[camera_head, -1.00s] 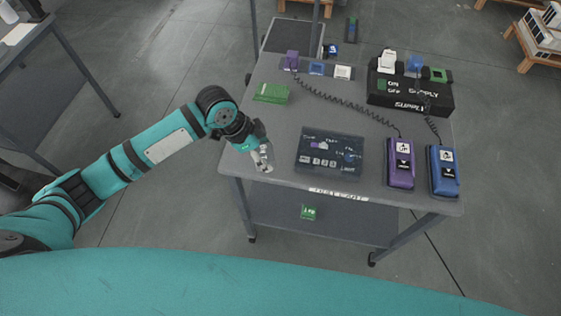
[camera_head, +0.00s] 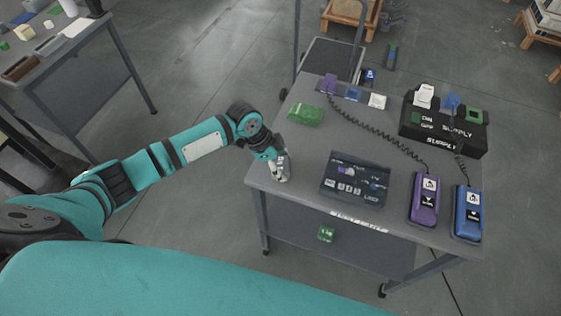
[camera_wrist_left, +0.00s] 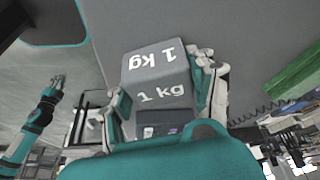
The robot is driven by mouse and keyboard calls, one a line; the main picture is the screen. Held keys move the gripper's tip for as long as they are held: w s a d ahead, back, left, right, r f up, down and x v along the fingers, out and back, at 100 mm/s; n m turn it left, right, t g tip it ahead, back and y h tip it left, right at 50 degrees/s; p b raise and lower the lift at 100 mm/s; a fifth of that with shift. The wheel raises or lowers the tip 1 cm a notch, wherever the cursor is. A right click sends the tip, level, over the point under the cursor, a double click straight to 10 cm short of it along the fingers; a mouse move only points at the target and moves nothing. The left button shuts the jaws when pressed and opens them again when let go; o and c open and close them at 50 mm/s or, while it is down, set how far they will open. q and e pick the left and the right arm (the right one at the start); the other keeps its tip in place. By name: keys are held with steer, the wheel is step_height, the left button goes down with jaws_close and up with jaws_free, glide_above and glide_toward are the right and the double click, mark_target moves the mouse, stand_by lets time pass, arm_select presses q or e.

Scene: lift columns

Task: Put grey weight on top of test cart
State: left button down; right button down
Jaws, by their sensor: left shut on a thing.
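The grey weight (camera_wrist_left: 158,72), a block marked "1 kg", is between the fingers of my left gripper (camera_wrist_left: 165,90) in the left wrist view. In the head view my left gripper (camera_head: 282,172) is at the left edge of the test cart's grey top (camera_head: 300,180). It hides most or all of the weight there. I cannot tell whether the weight touches the top. At the left of the wrist view, a teal arm with a small gripper (camera_wrist_left: 53,88) shows, apparently my right one; its finger state is unclear.
On the cart stand a green block (camera_head: 305,114), a dark panel (camera_head: 355,180), purple (camera_head: 424,200) and blue (camera_head: 467,212) handsets with coiled cords, and a black supply box (camera_head: 440,132). A green box (camera_head: 326,234) sits on the lower shelf. Another table (camera_head: 60,50) is at upper left.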

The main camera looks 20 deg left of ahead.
arm_select(q)
steer(key=shift+d+r, duration=0.1)
steer(key=shift+c, duration=2)
jaws_free()
steer(key=b+v, duration=0.1)
steer(key=v, duration=1.1)
